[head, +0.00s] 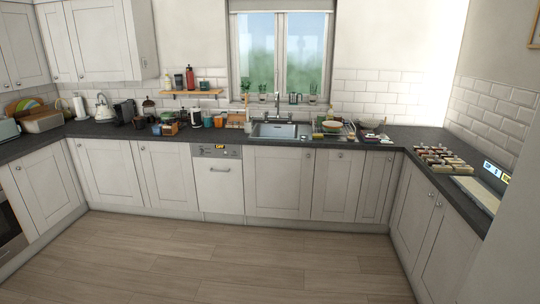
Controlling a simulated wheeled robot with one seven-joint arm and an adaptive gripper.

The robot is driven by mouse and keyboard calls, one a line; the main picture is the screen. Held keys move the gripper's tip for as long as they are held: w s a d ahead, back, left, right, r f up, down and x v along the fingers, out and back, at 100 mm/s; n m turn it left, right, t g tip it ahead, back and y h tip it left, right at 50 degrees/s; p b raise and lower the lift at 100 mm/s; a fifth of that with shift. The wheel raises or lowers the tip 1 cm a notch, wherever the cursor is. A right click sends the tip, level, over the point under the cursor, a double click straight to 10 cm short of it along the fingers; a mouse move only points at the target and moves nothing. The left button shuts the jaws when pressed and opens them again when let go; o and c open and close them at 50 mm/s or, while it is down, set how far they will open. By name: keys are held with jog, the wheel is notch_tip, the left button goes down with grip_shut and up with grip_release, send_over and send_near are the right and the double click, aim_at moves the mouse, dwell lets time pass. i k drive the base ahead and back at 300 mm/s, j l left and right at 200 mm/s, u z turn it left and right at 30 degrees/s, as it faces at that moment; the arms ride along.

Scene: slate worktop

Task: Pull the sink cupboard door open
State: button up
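The sink (275,130) is set in the dark worktop under the window. Below it is a white panelled cupboard door (279,184), which looks shut and flush with the fronts beside it. A small round knob near its top edge is too small to make out well. A second white door (338,187) stands to its right, also shut, with a small knob at the top. My gripper is not in view.
A dishwasher (218,180) with a bar handle adjoins the sink door's left side. The wooden floor (210,260) before the cupboards is clear. Right-hand cupboards (425,225) run towards me. The slate worktop (365,148) carries bowls, jars and appliances.

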aim_at(278, 181)
jog(key=i+l+z, duration=0.15)
jog(key=i, duration=1.95)
jog(key=i+l+u, duration=0.1)
jog(key=i+u, duration=0.15)
jog(key=i, duration=0.25)
jog(key=i+l+u, duration=0.15)
jog(key=i+u, duration=0.15)
jog(key=i, duration=0.15)
jog(key=i+l+u, duration=0.25)
jog(key=i, duration=0.2)
